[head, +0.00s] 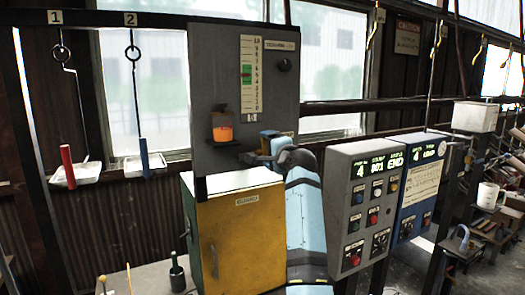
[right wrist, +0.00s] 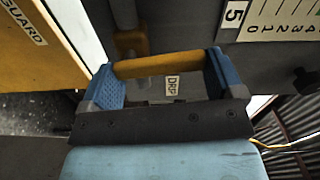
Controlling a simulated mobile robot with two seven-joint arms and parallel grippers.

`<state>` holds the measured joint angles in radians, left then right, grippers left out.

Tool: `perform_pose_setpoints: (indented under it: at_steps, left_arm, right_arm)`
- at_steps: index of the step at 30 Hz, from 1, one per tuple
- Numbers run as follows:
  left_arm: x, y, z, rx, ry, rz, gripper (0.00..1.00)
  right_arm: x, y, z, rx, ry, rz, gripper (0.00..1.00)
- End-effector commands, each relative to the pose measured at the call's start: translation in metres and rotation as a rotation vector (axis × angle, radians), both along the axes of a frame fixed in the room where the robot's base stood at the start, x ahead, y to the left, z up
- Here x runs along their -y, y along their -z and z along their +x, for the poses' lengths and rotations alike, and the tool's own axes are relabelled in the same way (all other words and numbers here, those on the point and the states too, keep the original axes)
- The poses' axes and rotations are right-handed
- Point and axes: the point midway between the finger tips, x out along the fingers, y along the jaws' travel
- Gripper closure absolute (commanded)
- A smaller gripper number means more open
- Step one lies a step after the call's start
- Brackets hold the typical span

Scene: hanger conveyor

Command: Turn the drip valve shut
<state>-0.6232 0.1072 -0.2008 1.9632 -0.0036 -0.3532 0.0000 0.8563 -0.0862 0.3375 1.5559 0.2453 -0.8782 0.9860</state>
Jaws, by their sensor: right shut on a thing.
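The drip valve shows in the right wrist view as a yellow-brown bar handle (right wrist: 158,66) beside a small label reading DRIP (right wrist: 171,86). My right gripper (right wrist: 165,75) is shut on this handle, with one blue finger at each end of it. In the head view my right gripper (head: 268,146) is at the lower right of the grey panel (head: 220,60), and it hides the valve. My left gripper is not in view.
A yellow cabinet (head: 235,225) stands just below the gripper. Grey (head: 340,190) and blue (head: 408,225) control boxes stand to the right. Hangers with white trays (head: 77,175) hang at left. A green bottle (head: 177,272) stands at lower left.

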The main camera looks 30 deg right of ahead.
Motion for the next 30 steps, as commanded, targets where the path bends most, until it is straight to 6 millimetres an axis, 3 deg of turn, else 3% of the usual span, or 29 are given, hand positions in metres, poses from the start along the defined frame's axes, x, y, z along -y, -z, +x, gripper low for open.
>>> perform_pose_setpoints:
  at_steps: [10,25,26,27,30]
  left_arm:
    - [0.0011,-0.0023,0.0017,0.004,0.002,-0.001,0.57]
    - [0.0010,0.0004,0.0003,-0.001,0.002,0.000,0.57]
    - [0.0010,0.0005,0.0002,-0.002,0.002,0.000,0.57]
    - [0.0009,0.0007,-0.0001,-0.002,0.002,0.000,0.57]
    - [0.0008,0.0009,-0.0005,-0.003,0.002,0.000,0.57]
  right_arm:
    - [0.0087,-0.0044,0.0000,0.005,-0.001,0.111,0.55]
    - [0.0101,-0.0052,-0.0002,0.006,0.000,0.130,0.55]
    - [0.0101,-0.0053,-0.0003,0.007,0.000,0.129,0.08]
    - [0.0101,-0.0053,-0.0003,0.006,-0.001,0.129,0.00]
    - [0.0100,-0.0038,-0.0002,0.004,-0.001,0.129,0.00]
